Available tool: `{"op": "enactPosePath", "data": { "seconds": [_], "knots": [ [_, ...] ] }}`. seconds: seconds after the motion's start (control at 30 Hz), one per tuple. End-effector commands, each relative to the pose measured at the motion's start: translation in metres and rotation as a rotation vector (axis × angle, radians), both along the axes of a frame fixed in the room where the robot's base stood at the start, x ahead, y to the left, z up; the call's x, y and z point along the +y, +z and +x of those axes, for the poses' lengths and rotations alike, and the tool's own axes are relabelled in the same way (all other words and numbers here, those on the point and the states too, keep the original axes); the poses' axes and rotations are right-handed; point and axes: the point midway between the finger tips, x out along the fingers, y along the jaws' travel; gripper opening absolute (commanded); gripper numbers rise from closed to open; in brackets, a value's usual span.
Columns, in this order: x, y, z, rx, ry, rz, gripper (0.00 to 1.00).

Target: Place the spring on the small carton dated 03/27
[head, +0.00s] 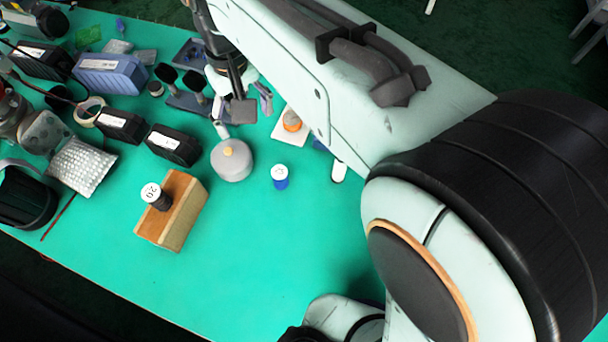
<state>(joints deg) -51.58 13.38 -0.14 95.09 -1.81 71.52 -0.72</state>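My gripper (254,106) is at the upper middle, beyond the grey round-lidded pot, with its arm coming in from the right. Its two fingers look apart, with green table showing between them and nothing visible held. I cannot make out a spring for certain; part of the table is hidden behind my arm. Two small black boxes with white labels lie left of the gripper, one (120,125) and another (174,145) beside it. A blue-grey box (109,74) and a black box (41,60) also carry labels. The label print is too small to read, so I cannot tell which is 03/27.
A grey pot (232,160) stands below the gripper. A blue cylinder (280,178) and an orange-ringed part (292,121) stand right. A tape roll (89,111) lies left. The front middle of the green table is clear.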

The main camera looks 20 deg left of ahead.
Motion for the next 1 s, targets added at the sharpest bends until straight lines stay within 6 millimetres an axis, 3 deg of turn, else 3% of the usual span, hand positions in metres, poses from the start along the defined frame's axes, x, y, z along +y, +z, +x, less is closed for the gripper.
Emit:
{"op": "enactPosePath", "data": {
  "seconds": [0.03, 0.1, 0.2, 0.3, 0.4, 0.5, 0.87, 0.97, 1.0],
  "knots": [
    [-0.057, 0.008, 0.012, 0.0, -0.13, 0.007, 0.64],
    [-0.126, 0.009, 0.008, 0.007, -0.294, 0.013, 0.64],
    [-0.2, -0.001, -0.02, 0.015, -0.505, 0.024, 0.64],
    [-0.242, -0.017, -0.055, 0.023, -0.67, 0.035, 0.64],
    [-0.261, -0.031, -0.08, 0.027, -0.775, 0.045, 0.64],
    [-0.268, -0.039, -0.093, 0.03, -0.826, 0.049, 0.64],
    [-0.269, -0.041, -0.096, 0.033, -0.835, 0.049, 0.64],
    [-0.269, -0.041, -0.096, 0.033, -0.834, 0.049, 0.95],
    [-0.269, -0.041, -0.096, 0.033, -0.834, 0.049, 1.0]
  ]
}}
